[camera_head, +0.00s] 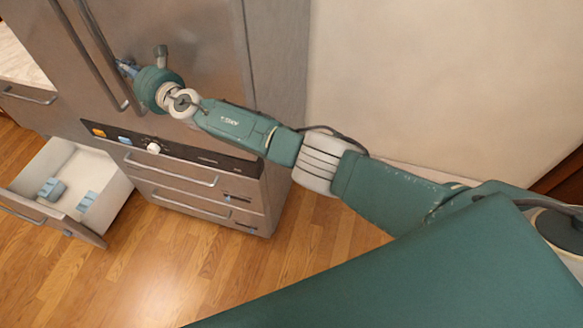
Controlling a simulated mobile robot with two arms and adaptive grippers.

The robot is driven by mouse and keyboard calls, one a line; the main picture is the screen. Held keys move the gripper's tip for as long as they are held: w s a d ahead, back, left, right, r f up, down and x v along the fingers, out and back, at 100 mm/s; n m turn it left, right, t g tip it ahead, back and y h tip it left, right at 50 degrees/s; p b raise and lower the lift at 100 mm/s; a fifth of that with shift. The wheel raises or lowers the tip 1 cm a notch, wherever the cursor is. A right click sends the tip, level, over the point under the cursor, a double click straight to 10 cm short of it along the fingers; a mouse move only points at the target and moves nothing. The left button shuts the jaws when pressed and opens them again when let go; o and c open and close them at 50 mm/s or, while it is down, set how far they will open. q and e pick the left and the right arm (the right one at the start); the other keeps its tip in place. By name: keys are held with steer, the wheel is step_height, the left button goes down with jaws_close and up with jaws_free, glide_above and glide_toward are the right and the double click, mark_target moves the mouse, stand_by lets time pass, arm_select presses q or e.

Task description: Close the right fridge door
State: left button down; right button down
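The right fridge door (200,45) is a brushed steel panel at the upper left of the head view. It looks shut or nearly shut; I cannot make out a clear gap. Its long vertical handle (94,48) runs near its left edge. My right gripper (127,68) is in front of the door, close beside this handle, at the end of my arm reaching in from the right. The wrist hides much of the fingers, so I cannot tell whether they touch the handle or are open. My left gripper is not in view.
At the left, a pulled-out white drawer (105,190) holds small blue items (53,189). A counter (18,60) is at far left. Wooden floor (150,275) is clear in front.

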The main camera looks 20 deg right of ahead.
steer(key=shift+w+d+r, duration=0.1)
steer(key=shift+d, duration=0.35)
